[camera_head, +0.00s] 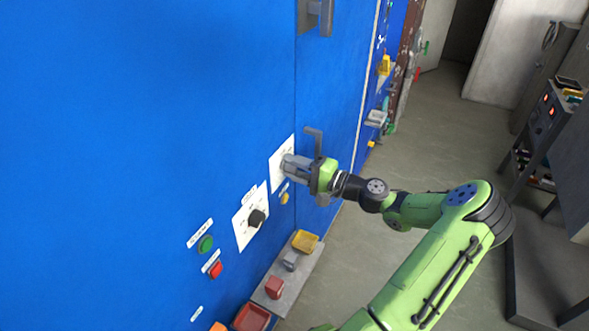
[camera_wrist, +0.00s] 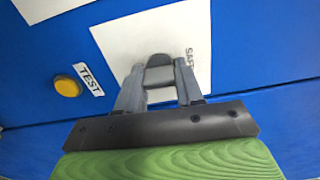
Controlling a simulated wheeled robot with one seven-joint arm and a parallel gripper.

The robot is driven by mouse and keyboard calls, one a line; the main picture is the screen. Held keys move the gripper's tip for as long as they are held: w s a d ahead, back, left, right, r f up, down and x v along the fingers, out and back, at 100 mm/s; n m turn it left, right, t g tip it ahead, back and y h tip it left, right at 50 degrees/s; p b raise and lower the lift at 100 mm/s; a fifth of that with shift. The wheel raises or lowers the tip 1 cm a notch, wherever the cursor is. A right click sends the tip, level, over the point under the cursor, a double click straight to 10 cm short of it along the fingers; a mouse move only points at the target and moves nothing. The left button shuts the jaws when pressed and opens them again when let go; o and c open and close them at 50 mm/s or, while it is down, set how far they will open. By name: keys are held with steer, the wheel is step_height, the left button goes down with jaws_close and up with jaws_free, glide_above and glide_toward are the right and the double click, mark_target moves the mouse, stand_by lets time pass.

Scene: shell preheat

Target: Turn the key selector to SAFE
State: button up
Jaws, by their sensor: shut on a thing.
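The key selector (camera_wrist: 159,75) shows in the wrist view as a grey rounded key on a white plate (camera_wrist: 125,45) fixed to the blue panel. The word SAFE is printed on the plate just right of the key, partly hidden by a finger. My gripper (camera_wrist: 160,82) has its two grey fingers shut on the key, one on each side. In the head view my gripper (camera_head: 291,166) reaches the white plate (camera_head: 278,160) from the right and hides the key there. The other position marks cannot be read.
Left of the gripper on the panel are a black knob (camera_head: 257,218), a green button (camera_head: 205,244) and a red button (camera_head: 215,270). A yellow TEST button (camera_wrist: 67,86) is close by. A grey handle (camera_head: 314,140) stands out behind the gripper. A shelf (camera_head: 302,268) with small bins is below.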

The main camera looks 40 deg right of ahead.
steer(key=shift+n, duration=0.4)
steer(key=o, duration=1)
steer(key=shift+o, duration=0.2)
steer(key=p+v, duration=0.2)
steer(key=v, duration=1.3)
steer(key=shift+s, duration=0.4)
